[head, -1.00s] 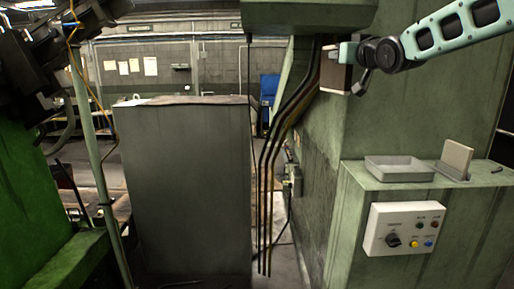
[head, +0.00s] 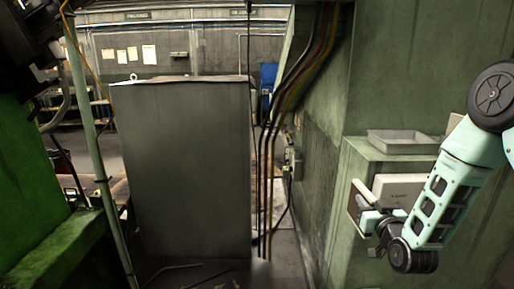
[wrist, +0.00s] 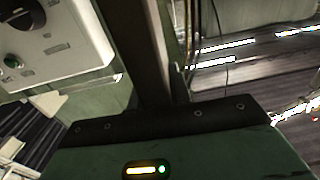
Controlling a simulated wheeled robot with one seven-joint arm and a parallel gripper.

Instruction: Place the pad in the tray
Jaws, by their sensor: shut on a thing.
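The pad (head: 354,203) is a thin, flat, dark-sided plate held by my gripper (head: 368,214) in front of the green cabinet, below the level of its ledge. In the wrist view the pad (wrist: 140,50) shows nearly edge-on as a dark upright strip, rising from my gripper, which is shut on it. The fingertips are hard to make out. The tray (head: 402,142) is a shallow grey box on the ledge, above and to the right of my gripper in the head view and apart from it. The tray's inside looks empty.
A pale upright plate (head: 455,122) stands on the ledge right of the tray, partly hidden by my arm. A control box (head: 400,184) is on the cabinet front close to the pad; its knobs show in the wrist view (wrist: 55,40). Cables hang left of the cabinet.

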